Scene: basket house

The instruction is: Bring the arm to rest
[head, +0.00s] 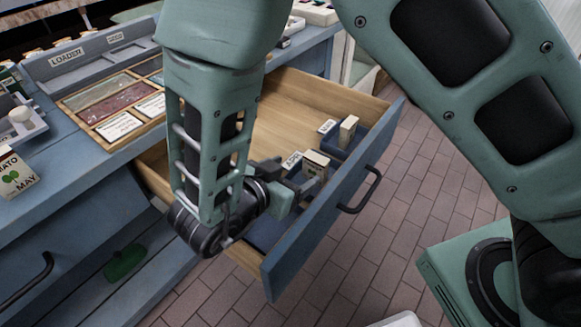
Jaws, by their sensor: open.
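My arm (212,140) hangs down in front of the drawer, with its dark wrist (222,222) low over the drawer's near left part. My gripper (298,188) points right, inside or just above the open drawer (275,105), close to a small pale block (315,163) in a dark blue holder. The gripper is open. Its fingertips are small and partly hidden, and I cannot tell whether they touch the holder or the block.
A second holder with a pale block (347,130) stands farther back in the drawer. The drawer front (335,205) has a dark handle (362,190). A blue counter (75,140) with a divided wooden tray (88,122) lies left. Brick floor (420,180) is clear at right.

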